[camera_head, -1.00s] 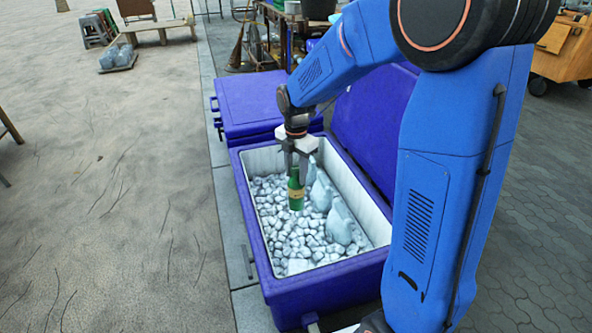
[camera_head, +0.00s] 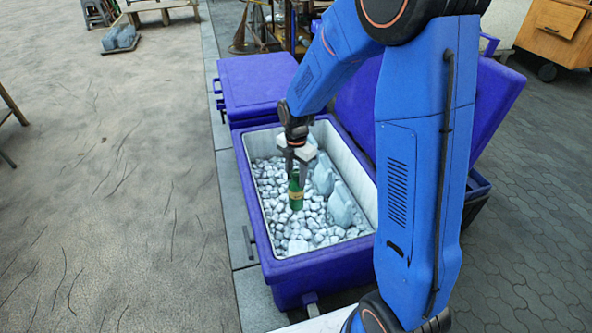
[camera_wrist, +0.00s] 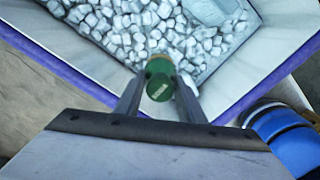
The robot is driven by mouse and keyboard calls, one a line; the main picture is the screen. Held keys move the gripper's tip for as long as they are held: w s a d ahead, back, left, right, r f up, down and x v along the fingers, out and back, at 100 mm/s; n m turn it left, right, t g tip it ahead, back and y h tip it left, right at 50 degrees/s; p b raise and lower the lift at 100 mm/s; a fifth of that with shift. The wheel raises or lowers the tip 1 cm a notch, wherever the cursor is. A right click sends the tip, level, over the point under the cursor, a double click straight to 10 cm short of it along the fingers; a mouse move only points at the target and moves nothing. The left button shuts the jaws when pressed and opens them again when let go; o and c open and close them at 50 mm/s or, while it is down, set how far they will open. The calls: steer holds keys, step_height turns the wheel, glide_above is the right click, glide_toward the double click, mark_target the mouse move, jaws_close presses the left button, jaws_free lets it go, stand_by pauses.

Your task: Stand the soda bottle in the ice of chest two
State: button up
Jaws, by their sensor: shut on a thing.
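The soda bottle (camera_head: 296,194) is green with a tan label and upright over the ice (camera_head: 278,215) of the open purple chest (camera_head: 262,235). My gripper (camera_head: 299,172) is above it, its two fingers shut on its upper part. The wrist view shows the green bottle top (camera_wrist: 159,86) between the fingertips (camera_wrist: 160,97). The bottle's base is close to the ice, left of the large pale fish-like shapes. I cannot tell whether it touches the ice. No number shows on the chest.
Large pale grey-blue fish-like shapes (camera_head: 341,205) stand in the ice along the chest's right side. The raised purple lid (camera_head: 495,100) is behind my arm. A closed purple chest (camera_head: 255,85) stands just behind. Bare ice lies left of and in front of the bottle.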

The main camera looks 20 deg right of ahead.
steer(key=shift+f, duration=8.1)
steer(key=o, duration=1.6)
steer(key=shift+r, duration=13.45)
